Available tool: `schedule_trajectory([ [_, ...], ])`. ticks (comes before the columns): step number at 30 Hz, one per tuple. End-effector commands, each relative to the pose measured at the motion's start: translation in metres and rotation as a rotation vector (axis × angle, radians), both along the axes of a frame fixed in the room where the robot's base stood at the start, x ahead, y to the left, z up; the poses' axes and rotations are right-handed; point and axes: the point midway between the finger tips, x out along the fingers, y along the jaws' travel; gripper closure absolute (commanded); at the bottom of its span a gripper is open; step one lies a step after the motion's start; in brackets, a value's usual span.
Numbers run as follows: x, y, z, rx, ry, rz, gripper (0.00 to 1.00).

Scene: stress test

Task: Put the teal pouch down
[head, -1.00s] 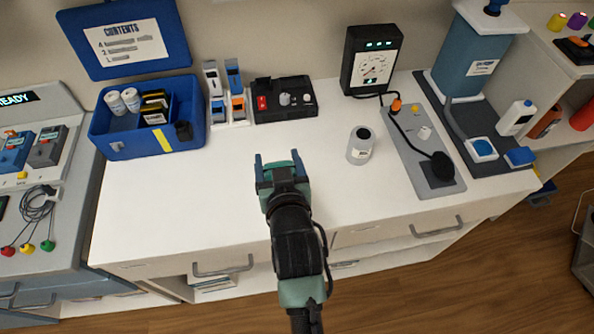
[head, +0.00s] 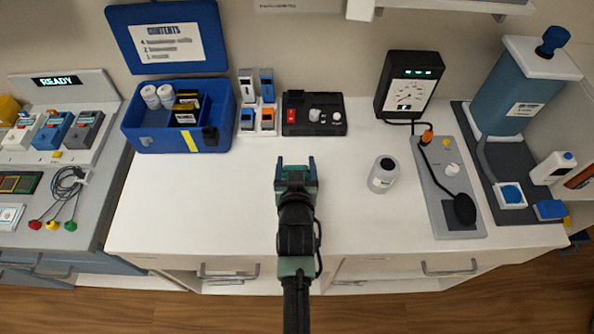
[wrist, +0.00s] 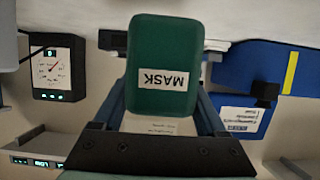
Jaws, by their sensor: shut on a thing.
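The teal pouch (wrist: 163,65) shows in the wrist view as a dark green-teal rounded case with a white MASK label. It sits between the two fingers of my gripper (wrist: 163,110), which is shut on it. In the head view my gripper (head: 295,168) is over the white counter (head: 190,215), near its middle. The pouch is mostly hidden there by my gripper. How far the pouch is above the counter I cannot tell.
A blue open case (head: 165,130) with bottles stands at the back left. A black switch box (head: 313,115) is behind my gripper. The counter's front left is clear.

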Motion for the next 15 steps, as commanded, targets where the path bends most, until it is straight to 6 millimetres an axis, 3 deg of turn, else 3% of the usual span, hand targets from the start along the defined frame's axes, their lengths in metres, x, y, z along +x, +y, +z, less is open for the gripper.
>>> schedule_trajectory([
  [6, 0.000, 0.000, -0.028, 0.000, 0.001, 0.000, 0.93],
  [15, 0.000, 0.000, -0.031, 0.000, -0.001, 0.000, 0.93],
])
